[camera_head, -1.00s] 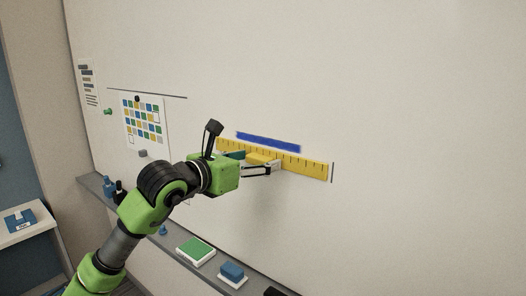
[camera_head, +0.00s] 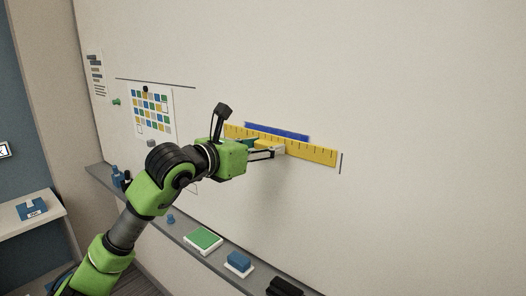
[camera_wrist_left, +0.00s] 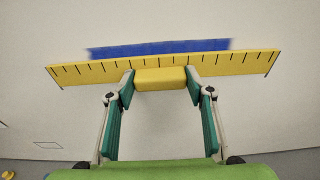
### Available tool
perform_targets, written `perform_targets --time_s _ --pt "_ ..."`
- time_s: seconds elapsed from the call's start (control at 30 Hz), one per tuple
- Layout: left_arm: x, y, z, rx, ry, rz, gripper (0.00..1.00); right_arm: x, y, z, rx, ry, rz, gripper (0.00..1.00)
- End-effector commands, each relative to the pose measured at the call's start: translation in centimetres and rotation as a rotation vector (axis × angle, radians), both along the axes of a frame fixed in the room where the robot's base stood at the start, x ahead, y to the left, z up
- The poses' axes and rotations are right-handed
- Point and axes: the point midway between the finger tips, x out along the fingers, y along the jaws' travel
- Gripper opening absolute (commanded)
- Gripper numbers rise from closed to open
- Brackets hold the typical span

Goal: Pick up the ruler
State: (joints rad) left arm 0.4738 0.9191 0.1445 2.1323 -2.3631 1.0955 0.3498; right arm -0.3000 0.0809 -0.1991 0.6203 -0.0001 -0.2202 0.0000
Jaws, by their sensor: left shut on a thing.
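The yellow ruler (camera_head: 312,152) with black tick marks is at the whiteboard, roughly level, slightly tilted in the head view. It also shows in the left wrist view (camera_wrist_left: 230,64), with a raised yellow block (camera_wrist_left: 160,79) at its middle. My left gripper (camera_head: 277,148) is shut on this block, one finger on each side, as the left wrist view (camera_wrist_left: 160,82) shows. A blue strip (camera_head: 276,131) is on the board just above the ruler, partly covered by it. I cannot tell whether the ruler touches the board. My right gripper is not in view.
The whiteboard (camera_head: 420,120) is bare to the right. A ledge (camera_head: 215,256) below holds a green-topped block (camera_head: 203,240), a blue eraser (camera_head: 239,261) and dark items (camera_head: 285,287). A calendar sheet (camera_head: 152,112) hangs left. A side table (camera_head: 30,217) stands far left.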

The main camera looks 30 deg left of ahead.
Motion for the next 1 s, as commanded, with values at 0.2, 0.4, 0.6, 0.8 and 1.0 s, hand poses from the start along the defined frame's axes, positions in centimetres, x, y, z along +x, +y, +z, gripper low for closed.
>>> perform_targets --time_s 0.2,0.4,0.6,0.8,1.0 --pt "-0.7 1.0 3.2 0.003 -0.014 0.008 0.26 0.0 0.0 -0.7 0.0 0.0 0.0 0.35" --pt "-3.2 3.7 7.5 0.004 -0.013 0.008 0.26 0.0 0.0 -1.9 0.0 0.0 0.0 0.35" --pt "-6.4 7.3 9.6 0.001 -0.008 0.009 0.26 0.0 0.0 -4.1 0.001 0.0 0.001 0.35" --pt "-8.6 9.5 11.2 0.001 -0.006 0.005 0.26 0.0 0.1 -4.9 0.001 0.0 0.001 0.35" --pt "-9.4 10.4 11.8 0.002 -0.004 0.003 0.26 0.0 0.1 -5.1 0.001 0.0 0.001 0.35"
